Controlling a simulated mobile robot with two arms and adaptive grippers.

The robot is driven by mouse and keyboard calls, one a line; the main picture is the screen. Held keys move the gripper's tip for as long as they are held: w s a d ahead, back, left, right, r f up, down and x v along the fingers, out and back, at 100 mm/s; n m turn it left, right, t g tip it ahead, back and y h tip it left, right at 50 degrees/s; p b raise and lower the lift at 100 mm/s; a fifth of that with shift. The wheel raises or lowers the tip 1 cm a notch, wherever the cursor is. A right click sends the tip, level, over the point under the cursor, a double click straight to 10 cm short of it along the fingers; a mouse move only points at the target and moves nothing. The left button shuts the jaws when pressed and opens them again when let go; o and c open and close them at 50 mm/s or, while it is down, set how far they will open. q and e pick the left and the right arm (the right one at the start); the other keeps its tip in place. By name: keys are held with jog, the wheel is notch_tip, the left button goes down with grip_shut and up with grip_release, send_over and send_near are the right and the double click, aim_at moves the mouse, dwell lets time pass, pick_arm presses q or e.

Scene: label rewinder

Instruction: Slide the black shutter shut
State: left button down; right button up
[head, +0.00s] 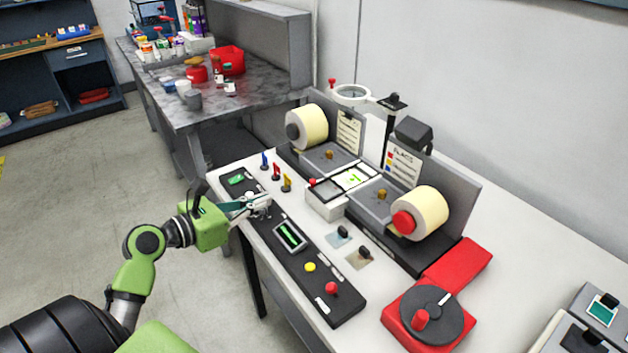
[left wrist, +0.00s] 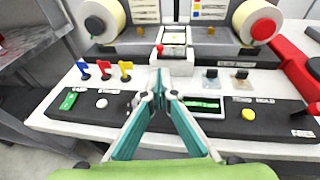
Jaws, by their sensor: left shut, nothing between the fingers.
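A white light box (head: 325,207) stands in the middle of the label rewinder, between the two rolls. Its top has a dark-framed window with a bright panel (head: 352,179), which shows uncovered. A small red knob (head: 312,181) sits at its near left; it also shows in the left wrist view (left wrist: 160,48). The black shutter's edges are too small to tell from the dark frame. My left gripper (head: 266,206) is shut and empty above the black control panel, in front of the box and apart from the knob. In the left wrist view its fingertips (left wrist: 158,76) meet.
The black control panel (head: 318,272) has buttons and a screen. Blue, red and yellow flag levers (head: 276,172) stand left of the box. Label rolls (head: 428,209) flank it. A red crank unit (head: 400,318) stands at the right front.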

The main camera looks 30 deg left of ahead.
aim_at(310, 183)
pick_arm(q)
jog(key=p+x, duration=0.1)
jog(key=x, duration=1.1)
jog(key=shift+a+p, duration=0.1)
jog(key=shift+p, duration=0.3)
jog(key=shift+w+f, duration=0.15)
jog(key=shift+w, duration=0.3)
